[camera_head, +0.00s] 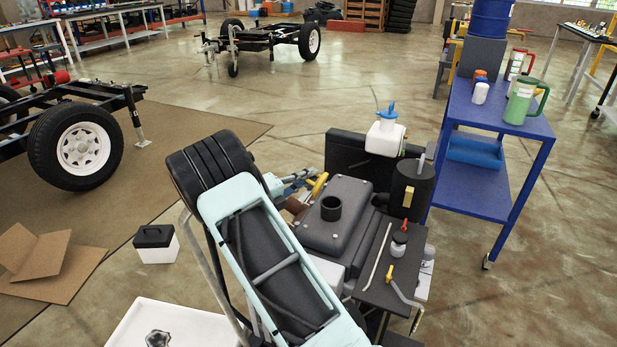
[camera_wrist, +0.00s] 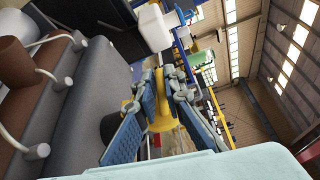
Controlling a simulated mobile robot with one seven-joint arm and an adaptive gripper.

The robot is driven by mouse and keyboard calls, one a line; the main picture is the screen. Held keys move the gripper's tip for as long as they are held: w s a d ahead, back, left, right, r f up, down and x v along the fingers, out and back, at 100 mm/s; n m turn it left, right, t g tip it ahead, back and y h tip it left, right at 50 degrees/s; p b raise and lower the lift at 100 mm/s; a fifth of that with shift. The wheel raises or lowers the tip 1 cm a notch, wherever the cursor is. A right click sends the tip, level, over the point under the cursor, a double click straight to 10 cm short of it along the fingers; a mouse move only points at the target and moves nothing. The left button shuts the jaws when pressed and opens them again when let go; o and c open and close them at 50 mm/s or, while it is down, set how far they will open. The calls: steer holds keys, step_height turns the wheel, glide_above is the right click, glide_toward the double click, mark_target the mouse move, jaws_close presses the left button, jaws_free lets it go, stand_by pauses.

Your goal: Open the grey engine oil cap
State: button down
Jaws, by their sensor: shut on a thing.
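My gripper (camera_head: 302,181) is beside the engine's grey top cover (camera_head: 347,198). In the wrist view my gripper (camera_wrist: 160,112) has its blue-padded fingers on both sides of a yellow handle-like piece (camera_wrist: 159,106), shut on it. That yellow piece also shows in the head view (camera_head: 319,184). A short black round neck (camera_head: 331,207) stands up from the cover, with a dark top; it is partly hidden behind a finger in the wrist view. A grey lobed piece (camera_head: 158,339) lies in a white tray (camera_head: 198,318). I cannot tell whether it is the oil cap.
A white reservoir with a blue cap (camera_head: 386,135) stands behind the engine. A black cylinder (camera_head: 412,186) and a small white-and-black cap (camera_head: 399,243) are to the right. A blue cart (camera_head: 487,120) carries jugs. A white box with black lid (camera_head: 155,243) is on the floor.

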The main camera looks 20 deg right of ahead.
steer(key=shift+r+p, duration=0.2)
steer(key=shift+p, duration=0.15)
steer(key=shift+w+a+f+n+t+h+p, duration=0.3)
steer(key=shift+w+a+f+n+h+p, duration=0.15)
steer(key=shift+n, duration=0.8)
steer(key=shift+w+a+f+n+t+h+p, duration=0.3)
steer(key=shift+w+f+n+h+p, duration=0.1)
steer(key=shift+n, duration=0.8)
steer(key=shift+w+a+f+n+t+h+p, duration=0.35)
steer(key=shift+w+a+f+n+p, duration=0.1)
steer(key=shift+n, duration=0.8)
